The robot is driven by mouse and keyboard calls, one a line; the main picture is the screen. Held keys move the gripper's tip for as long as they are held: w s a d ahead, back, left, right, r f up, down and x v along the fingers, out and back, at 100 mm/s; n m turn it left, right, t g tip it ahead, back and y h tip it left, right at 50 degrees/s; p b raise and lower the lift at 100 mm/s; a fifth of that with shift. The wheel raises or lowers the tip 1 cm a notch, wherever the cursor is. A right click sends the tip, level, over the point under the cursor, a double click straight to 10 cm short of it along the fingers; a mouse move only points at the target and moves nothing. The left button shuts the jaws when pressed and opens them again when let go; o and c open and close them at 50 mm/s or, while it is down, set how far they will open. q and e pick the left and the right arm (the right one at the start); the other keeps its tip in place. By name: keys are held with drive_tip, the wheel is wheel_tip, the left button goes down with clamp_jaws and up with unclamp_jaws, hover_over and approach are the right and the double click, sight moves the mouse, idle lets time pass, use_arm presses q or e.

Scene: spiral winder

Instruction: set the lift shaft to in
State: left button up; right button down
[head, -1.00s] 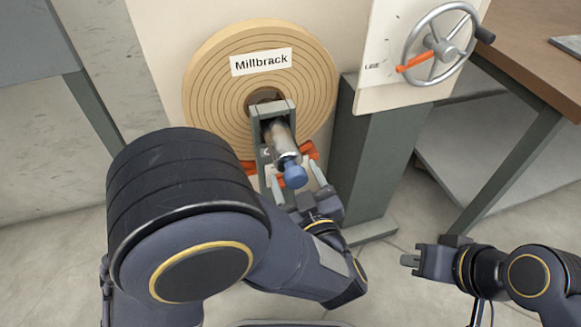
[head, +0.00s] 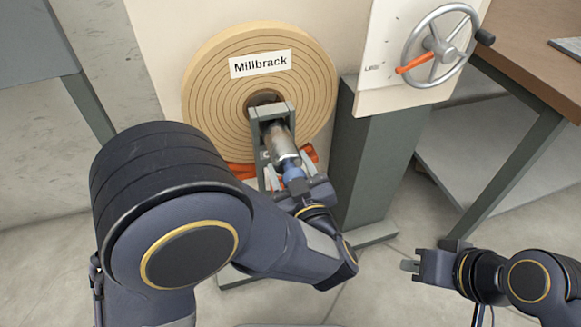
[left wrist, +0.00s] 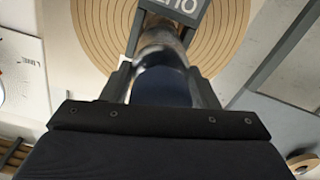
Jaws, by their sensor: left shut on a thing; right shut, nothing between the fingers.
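My right gripper (head: 408,266) is shut and empty, low at the right, away from the shaft.
A pale panel with a grey handwheel (head: 438,45) and an orange pointer (head: 415,64) stands right of the roll, on a dark green post (head: 375,165). A brown-topped bench (head: 535,55) is at the right. Orange parts (head: 240,171) lie below the roll.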

sight(276, 133)
use_arm(q)
drive_tip(key=p+x, duration=0.1)
drive_tip(key=x, duration=1)
drive_tip(key=shift+w, duration=0.15)
drive_tip(key=o, duration=1.1)
drive_tip(key=shift+w, duration=0.1)
